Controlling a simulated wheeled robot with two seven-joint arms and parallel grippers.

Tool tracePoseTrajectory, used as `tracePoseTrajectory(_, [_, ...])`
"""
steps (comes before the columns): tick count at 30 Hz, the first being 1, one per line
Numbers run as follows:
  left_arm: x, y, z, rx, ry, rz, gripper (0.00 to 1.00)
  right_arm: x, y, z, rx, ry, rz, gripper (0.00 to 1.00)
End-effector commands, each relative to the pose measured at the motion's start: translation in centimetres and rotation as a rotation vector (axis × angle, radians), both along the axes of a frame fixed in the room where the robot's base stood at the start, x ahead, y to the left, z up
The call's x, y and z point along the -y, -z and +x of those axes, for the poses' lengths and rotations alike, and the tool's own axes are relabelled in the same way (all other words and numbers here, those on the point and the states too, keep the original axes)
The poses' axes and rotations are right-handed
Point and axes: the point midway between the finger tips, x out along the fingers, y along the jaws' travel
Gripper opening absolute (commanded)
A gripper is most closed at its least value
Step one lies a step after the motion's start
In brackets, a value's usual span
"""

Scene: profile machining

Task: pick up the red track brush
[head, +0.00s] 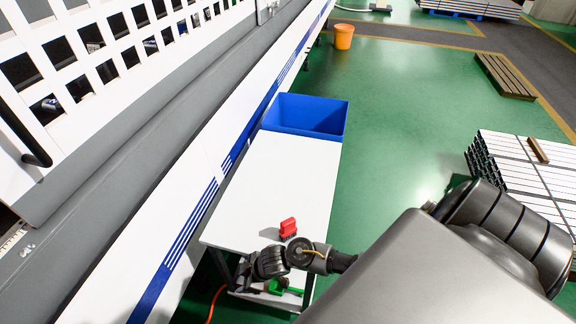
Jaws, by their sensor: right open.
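The red track brush (288,228) sits on the white tabletop (275,185), close to the table's front edge. It is a small red block with a raised part at one end. My right gripper (262,264) is at the front edge of the table, just below and left of the brush in the picture. It is open and appears empty, apart from the brush. Its fingers are small and dark, so their exact height over the table is hard to judge. My left gripper is out of view.
A blue bin (305,116) stands at the table's far end. A lower shelf holds a green item (284,287). The white machine (185,215) runs along the table's left side. Stacked profiles (525,170) lie on the right; green floor between is clear.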

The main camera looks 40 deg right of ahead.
Motion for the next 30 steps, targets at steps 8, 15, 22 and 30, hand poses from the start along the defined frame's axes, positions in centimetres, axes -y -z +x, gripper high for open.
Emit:
tracePoseTrajectory(8, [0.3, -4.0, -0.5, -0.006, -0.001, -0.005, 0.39, 5.0, -12.6, 3.5, -0.03, -0.5, -0.206, 0.53])
tracePoseTrajectory(15, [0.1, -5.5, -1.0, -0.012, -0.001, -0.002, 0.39, 16.2, -18.2, 2.5, -0.228, -0.586, -0.447, 0.53])
tracePoseTrajectory(22, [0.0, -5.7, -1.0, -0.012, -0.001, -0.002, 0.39, 20.0, -20.0, 1.9, -0.301, -0.578, -0.522, 0.53])
tracePoseTrajectory(30, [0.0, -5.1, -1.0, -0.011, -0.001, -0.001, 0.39, 19.9, -17.3, 1.7, -0.306, -0.577, -0.52, 0.53])
